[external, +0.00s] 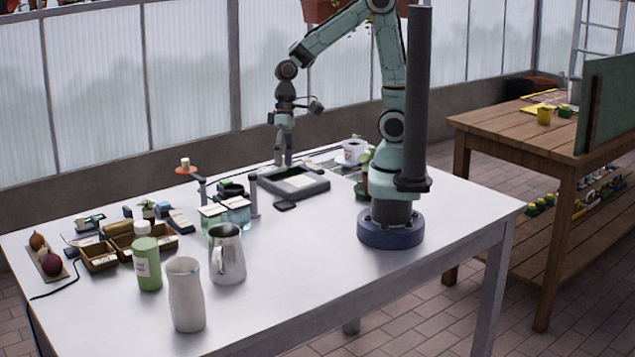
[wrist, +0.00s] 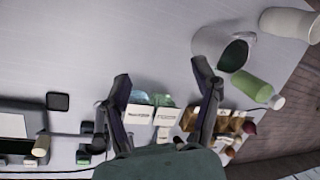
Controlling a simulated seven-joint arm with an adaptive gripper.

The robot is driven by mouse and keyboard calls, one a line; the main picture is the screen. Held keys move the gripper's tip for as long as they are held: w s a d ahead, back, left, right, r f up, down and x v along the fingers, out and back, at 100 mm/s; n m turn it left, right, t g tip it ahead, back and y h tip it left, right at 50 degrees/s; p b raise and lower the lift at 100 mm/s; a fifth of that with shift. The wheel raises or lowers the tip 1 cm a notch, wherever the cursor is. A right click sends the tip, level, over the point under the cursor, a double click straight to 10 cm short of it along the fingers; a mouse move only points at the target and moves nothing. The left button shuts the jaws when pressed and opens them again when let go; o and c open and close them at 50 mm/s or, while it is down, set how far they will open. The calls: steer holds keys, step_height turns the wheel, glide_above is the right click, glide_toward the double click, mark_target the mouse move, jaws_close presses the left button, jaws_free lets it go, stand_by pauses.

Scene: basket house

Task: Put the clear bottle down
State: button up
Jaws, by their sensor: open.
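Two clear, blue-tinted containers with pale labelled tops, the likeliest match for the clear bottle, stand side by side mid-table: the left one (external: 213,217) and the right one (external: 237,212). In the wrist view they show between the spread fingers, one on the left (wrist: 138,98) and one on the right (wrist: 165,101). My gripper (external: 283,163) points down at the tray's back left, right of and behind the containers. In the wrist view my gripper (wrist: 163,80) is open, with nothing held. Its height above the table is unclear.
A dark tray (external: 308,190) lies right of the containers. A metal pitcher (external: 227,255), a green bottle (external: 147,262) and a white vase (external: 186,295) stand toward the front left. Small brown boxes (external: 98,258) are farther left. The front right tabletop is clear.

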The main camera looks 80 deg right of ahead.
steer(key=s+d+r+n+h, duration=0.1)
steer(key=s+d+r, duration=0.1)
steer(key=s, duration=0.4)
steer(key=s+d+r+n+h, duration=0.1)
steer(key=s+d+r+n, duration=0.1)
steer(key=s+d, duration=0.3)
steer(key=shift+s+r+h, duration=0.35)
steer(key=shift+s+h, duration=0.05)
steer(key=shift+s, duration=0.25)
